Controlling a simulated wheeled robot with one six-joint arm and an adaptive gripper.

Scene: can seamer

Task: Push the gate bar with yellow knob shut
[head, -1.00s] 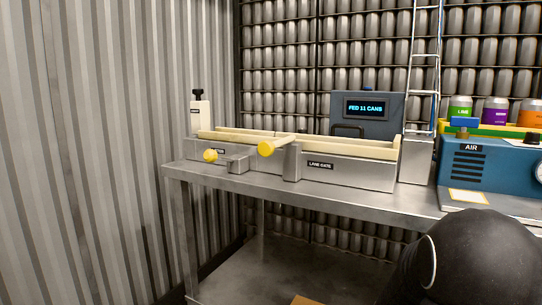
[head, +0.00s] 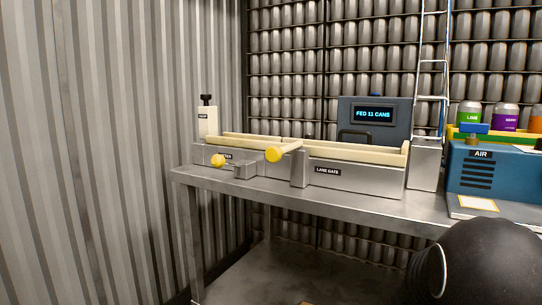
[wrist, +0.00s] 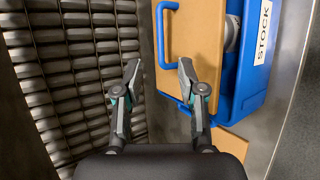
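The gate bar with a yellow knob (head: 274,154) is in the middle of the head view. It sticks out toward me over the front wall of the lane, above a grey post (head: 299,168) left of the "LANE GATE" label (head: 327,170). My dark arm part fills the lower right of the head view.
The steel table (head: 370,206) carries the lane, a display (head: 373,114) reading "FED 11 CANS" and the blue AIR box (head: 490,170). A blue STOCK bin (wrist: 255,70) with a tan board (wrist: 192,45) lies below my gripper. A corrugated wall closes the left.

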